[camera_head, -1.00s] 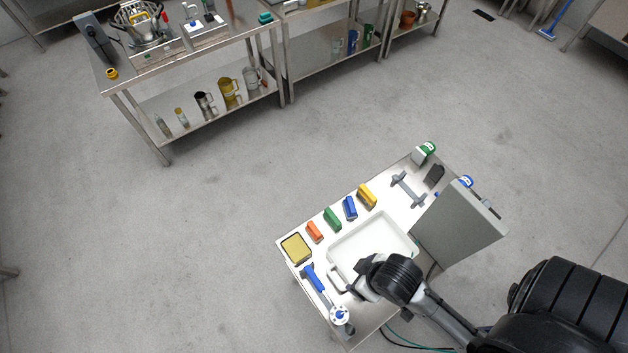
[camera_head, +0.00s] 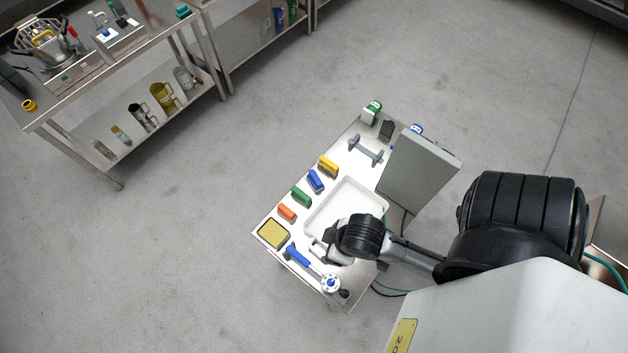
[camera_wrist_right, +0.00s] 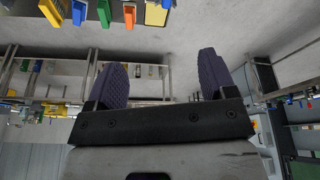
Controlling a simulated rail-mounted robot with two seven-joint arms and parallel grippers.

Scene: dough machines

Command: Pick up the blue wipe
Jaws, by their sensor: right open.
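The blue wipe (camera_head: 315,181) lies on a small steel table (camera_head: 266,224), in a row between a green wipe (camera_head: 301,196) and a yellow wipe (camera_head: 328,166). The blue wipe also shows at the top edge of the right wrist view (camera_wrist_right: 79,12). My right gripper (camera_head: 318,248) is over the near side of the table, by the white tray, apart from the blue wipe. In the right wrist view its two purple-grey fingers (camera_wrist_right: 162,70) are spread wide with nothing between them. My left gripper is not in view.
An orange wipe (camera_head: 286,213) and a yellow sponge-like block (camera_head: 273,234) continue the row. A white tray (camera_head: 375,198) lies beside the wipes. A blue-handled tool (camera_head: 298,256) lies near the front. A grey upright panel (camera_head: 417,170) stands at the right. Open floor lies left of the table.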

